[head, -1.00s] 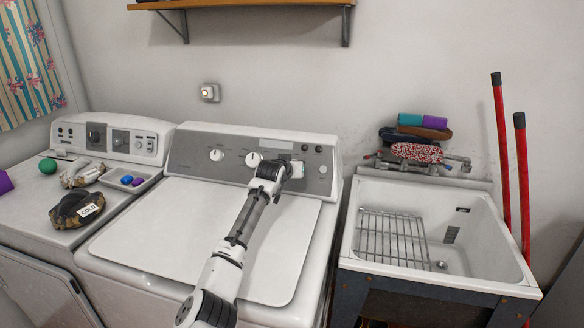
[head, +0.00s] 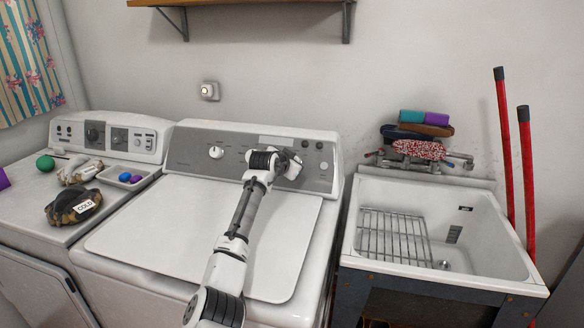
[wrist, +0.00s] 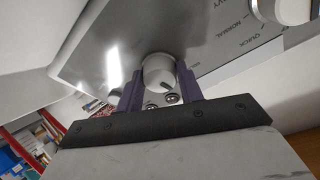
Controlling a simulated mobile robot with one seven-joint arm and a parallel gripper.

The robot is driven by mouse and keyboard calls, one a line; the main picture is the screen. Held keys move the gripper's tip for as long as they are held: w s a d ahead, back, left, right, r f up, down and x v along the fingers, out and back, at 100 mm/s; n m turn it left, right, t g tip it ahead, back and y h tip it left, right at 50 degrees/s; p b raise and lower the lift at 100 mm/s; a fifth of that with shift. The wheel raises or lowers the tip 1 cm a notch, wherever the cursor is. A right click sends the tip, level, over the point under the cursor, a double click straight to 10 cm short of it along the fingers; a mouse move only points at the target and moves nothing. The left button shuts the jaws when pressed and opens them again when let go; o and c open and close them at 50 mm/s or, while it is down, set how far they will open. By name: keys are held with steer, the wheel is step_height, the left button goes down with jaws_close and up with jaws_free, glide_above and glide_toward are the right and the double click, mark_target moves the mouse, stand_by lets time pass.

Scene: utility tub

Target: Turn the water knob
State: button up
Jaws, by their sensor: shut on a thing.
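The washer's grey control panel (head: 185,150) stands upright behind its white lid in the head view. In the wrist view a round pale knob (wrist: 157,70) on that panel sits between the two dark fingers of my gripper (wrist: 159,76). My gripper is shut on this knob. In the head view my gripper (head: 289,166) is against the right half of the panel and hides the knob. Another white knob (head: 215,152) shows left of my arm. In the wrist view a large dial (wrist: 291,10) with printed settings lies at the upper right.
A utility tub (head: 362,262) with a wire rack (head: 392,236) stands right of the washer. Folded cloths (head: 420,135) lie above its tap. Red poles (head: 506,150) lean at the right. A second machine (head: 30,190) with small objects stands at the left.

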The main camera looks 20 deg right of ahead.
steer(key=m+g+b, duration=0.1)
steer(key=m, duration=0.4)
steer(key=shift+m, duration=0.4)
steer(key=m, duration=0.5)
steer(key=shift+r+m+g, duration=0.1)
steer(key=shift+m+g, duration=0.2)
steer(key=shift+g, duration=0.1)
steer(key=shift+w, duration=0.1)
steer(key=o, duration=1)
steer(key=b+v, duration=0.4)
steer(key=v, duration=1)
steer(key=shift+d, duration=0.2)
